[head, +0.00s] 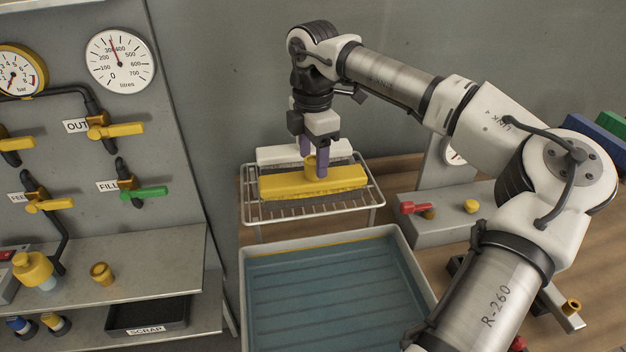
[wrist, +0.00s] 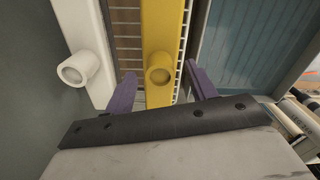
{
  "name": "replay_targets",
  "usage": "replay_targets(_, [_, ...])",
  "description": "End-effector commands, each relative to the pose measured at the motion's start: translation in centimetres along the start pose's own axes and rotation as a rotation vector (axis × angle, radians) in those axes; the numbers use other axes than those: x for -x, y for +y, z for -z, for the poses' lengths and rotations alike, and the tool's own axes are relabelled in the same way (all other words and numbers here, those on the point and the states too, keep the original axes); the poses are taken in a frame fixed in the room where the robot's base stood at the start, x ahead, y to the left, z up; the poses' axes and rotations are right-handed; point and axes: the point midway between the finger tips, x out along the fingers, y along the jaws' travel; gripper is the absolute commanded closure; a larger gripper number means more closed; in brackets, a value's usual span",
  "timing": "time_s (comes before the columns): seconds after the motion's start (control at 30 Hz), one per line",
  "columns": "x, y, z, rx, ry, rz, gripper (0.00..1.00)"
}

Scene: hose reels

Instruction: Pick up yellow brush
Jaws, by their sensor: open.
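The yellow brush (head: 300,185) lies on a wire rack (head: 262,213), a yellow block with a round socket on top. In the wrist view the yellow brush (wrist: 164,30) runs away from me, its socket (wrist: 160,70) close to the fingers. My gripper (head: 316,168) points down over the brush. Its two purple fingers are apart, one on each side of the brush in the wrist view (wrist: 160,90). I cannot tell whether they touch it.
A white brush (head: 285,153) lies behind the yellow one on the same rack. A blue-lined tray (head: 243,290) stands in front of the rack. A grey box with a red-handled valve (head: 414,208) stands at right. A valve panel (head: 160,45) is at left.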

Motion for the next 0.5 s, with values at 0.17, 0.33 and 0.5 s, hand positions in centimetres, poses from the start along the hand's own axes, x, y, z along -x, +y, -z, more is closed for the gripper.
replay_targets(0.17, [-1.6, 0.0, 0.0, -0.001, 0.000, 0.000, 0.44])
replay_targets(0.33, [-1.7, 0.0, 0.0, -0.001, -0.001, -0.001, 0.44])
replay_targets(0.5, [-1.7, 0.0, 0.0, -0.001, -0.001, -0.001, 0.58])
